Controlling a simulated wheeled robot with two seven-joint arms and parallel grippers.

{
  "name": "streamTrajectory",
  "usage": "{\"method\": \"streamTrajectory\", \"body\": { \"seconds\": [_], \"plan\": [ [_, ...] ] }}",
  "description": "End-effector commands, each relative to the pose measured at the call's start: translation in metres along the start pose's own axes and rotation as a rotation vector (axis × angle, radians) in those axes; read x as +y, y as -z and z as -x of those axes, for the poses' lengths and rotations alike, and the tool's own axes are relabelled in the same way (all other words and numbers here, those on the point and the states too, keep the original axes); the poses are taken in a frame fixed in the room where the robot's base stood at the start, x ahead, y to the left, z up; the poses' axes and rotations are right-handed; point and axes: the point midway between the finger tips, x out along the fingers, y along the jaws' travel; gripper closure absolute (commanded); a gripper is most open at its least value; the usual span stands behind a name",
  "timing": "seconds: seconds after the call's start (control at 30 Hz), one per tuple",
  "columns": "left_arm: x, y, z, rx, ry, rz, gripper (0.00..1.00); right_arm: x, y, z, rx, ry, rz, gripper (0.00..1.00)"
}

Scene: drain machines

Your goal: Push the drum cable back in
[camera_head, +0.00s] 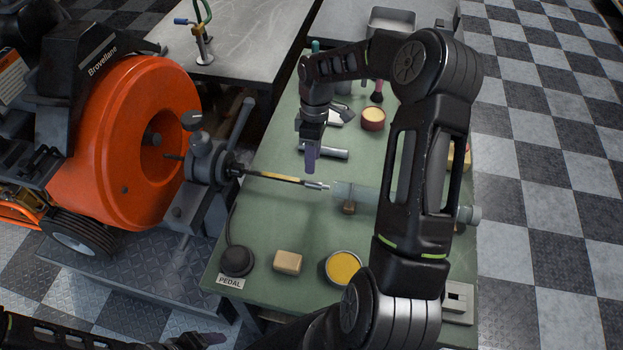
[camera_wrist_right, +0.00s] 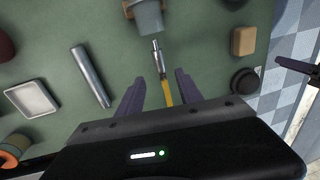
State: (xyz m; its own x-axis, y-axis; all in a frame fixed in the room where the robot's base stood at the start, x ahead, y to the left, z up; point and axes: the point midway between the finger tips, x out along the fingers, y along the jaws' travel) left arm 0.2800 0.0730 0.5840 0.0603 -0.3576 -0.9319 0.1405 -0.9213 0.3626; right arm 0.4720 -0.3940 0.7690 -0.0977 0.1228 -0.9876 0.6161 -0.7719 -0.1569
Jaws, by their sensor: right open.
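The orange drum machine (camera_head: 120,140) stands at the left. Its cable (camera_head: 270,177) comes out through the grey feed head (camera_head: 205,160) over the green bench and ends in a silver tip (camera_head: 318,185). The tip points at a clear tube (camera_head: 365,197). My right gripper (camera_head: 311,165) is above the cable near the tip, fingers down. In the right wrist view its fingers (camera_wrist_right: 158,92) are open, with the yellow-banded cable (camera_wrist_right: 167,92) showing between them, not gripped. The silver tip (camera_wrist_right: 157,52) lies beyond them. My left gripper (camera_head: 208,339) shows only partly at the bottom edge.
On the green bench (camera_head: 262,225) are a black pedal (camera_head: 237,261), a tan block (camera_head: 288,262), a yellow-filled tin (camera_head: 343,268), a metal cylinder (camera_head: 326,151) and a red-rimmed tin (camera_head: 373,118). A grey table (camera_head: 245,45) stands behind. Checkered floor lies right.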

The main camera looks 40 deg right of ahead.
Motion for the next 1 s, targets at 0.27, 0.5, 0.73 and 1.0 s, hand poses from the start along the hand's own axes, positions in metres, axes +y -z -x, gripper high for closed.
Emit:
{"method": "streamTrajectory", "body": {
  "seconds": [0.27,0.5,0.73,1.0],
  "plan": [
    [0.000,0.000,0.001,0.000,0.000,0.000,0.26,-0.001,0.000,-0.018,-0.001,0.003,0.000,0.57],
    [0.001,0.000,0.004,0.000,0.000,0.000,0.26,-0.001,-0.001,-0.055,-0.001,0.004,0.000,0.57],
    [0.002,0.000,0.005,0.000,0.000,0.000,0.26,0.000,0.000,-0.077,-0.001,0.001,0.000,0.57],
    [0.002,0.000,0.005,0.000,0.000,0.000,0.26,0.000,0.000,-0.078,0.000,0.000,0.000,0.57]
  ]
}}
